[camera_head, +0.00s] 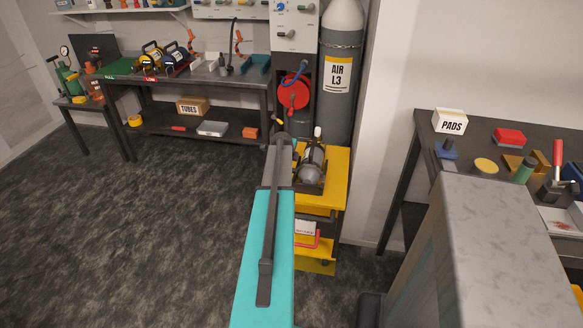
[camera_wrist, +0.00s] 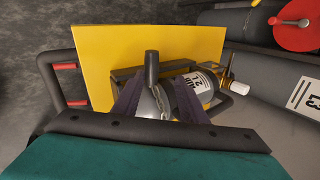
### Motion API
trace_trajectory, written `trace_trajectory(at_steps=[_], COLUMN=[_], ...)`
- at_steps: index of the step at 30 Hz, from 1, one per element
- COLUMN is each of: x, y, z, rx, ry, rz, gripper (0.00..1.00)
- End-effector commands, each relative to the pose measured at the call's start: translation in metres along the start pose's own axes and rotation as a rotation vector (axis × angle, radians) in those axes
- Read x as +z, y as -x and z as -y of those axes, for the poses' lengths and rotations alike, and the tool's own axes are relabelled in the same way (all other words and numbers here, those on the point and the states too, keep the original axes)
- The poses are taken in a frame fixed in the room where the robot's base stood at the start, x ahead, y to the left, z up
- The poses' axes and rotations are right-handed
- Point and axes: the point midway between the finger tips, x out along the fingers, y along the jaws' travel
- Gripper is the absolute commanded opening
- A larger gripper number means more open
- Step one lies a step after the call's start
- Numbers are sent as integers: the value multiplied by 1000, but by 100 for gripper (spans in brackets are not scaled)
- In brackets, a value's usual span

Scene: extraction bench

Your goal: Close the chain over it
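A small grey cylinder (camera_wrist: 200,88) with a white label lies in a dark cradle on the yellow trolley top (camera_wrist: 95,45). Its neck and white knob point right in the wrist view. In the head view the cylinder (camera_head: 312,160) is beside the end of my arm. A black upright grip (camera_wrist: 152,70) stands near the cylinder's rounded end, with a short piece of chain (camera_wrist: 160,100) below it. My gripper (camera_wrist: 164,78) is over that end, its fingers apart on either side of the grip, with a gap showing. The chain's ends are hidden.
A tall AIR L3 cylinder (camera_head: 342,110) stands behind the trolley, with a chain around it. A red reel (camera_head: 293,92) hangs beside it. A trolley handle (camera_wrist: 58,75) is at left. A bench (camera_head: 420,135) is at right; floor at left is clear.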

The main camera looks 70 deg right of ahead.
Motion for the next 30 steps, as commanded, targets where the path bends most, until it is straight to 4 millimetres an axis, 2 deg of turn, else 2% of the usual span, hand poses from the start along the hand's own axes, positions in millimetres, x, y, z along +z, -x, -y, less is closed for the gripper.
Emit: trace_trajectory(at_steps=[19, 24, 30], x=[-3, -4, -4], y=[89, 103, 108], z=[-2, -2, -1], rx=[1, 3, 3], ry=[1, 1, 1], rz=[-3, -4, -4], gripper=[39, 39, 39])
